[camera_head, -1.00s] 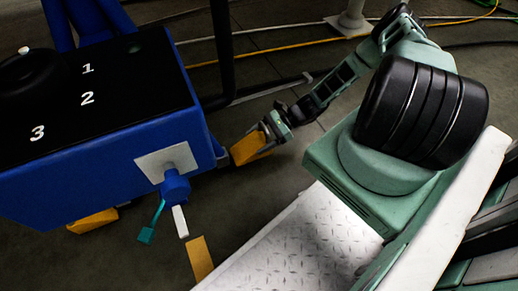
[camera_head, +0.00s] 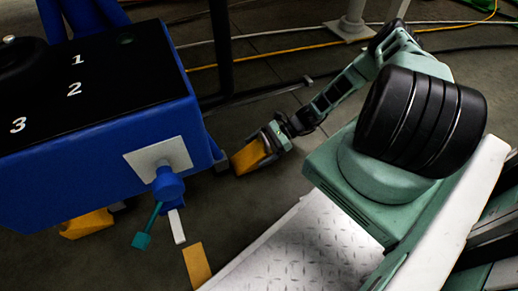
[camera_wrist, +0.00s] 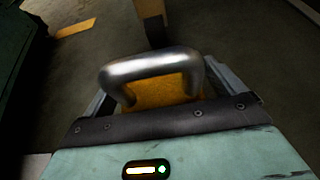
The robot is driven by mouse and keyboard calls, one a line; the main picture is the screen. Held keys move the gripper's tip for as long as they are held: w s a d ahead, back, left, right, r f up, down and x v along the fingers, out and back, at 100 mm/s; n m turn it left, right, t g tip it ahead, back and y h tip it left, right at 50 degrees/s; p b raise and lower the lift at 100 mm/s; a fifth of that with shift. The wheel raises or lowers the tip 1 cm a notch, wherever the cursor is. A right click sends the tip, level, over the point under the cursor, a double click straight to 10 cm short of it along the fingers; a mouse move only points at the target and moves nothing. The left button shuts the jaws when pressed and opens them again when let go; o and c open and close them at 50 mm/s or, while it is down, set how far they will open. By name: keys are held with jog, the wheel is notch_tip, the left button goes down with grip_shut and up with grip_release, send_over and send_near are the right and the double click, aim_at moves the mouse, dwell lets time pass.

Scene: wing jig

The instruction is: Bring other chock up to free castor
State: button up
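A yellow chock (camera_head: 249,158) is in my gripper (camera_head: 268,143), beside the near right corner of the blue cart (camera_head: 100,165). My gripper is shut on the chock's metal handle, which shows large in the wrist view (camera_wrist: 150,66) with the yellow body (camera_wrist: 160,92) under it. The chock is low, near the floor; I cannot tell whether it touches. A small grey part (camera_head: 221,161), perhaps a castor, shows at that cart corner, mostly hidden. Another yellow chock (camera_head: 87,224) lies under the cart's front left, partly hidden. The castor beside it is not clearly visible.
A yellow floor strip (camera_head: 197,265) lies in front. Cables (camera_head: 290,50) and a pale post base (camera_head: 347,28) are at the back.

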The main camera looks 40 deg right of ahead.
jog(key=shift+r, duration=0.1)
jog(key=shift+d+r+p, duration=0.25)
jog(key=shift+p, duration=0.05)
jog(key=p+v, duration=0.5)
jog(key=v, duration=0.6)
jog(key=shift+d, duration=0.2)
jog(key=shift+s, duration=0.1)
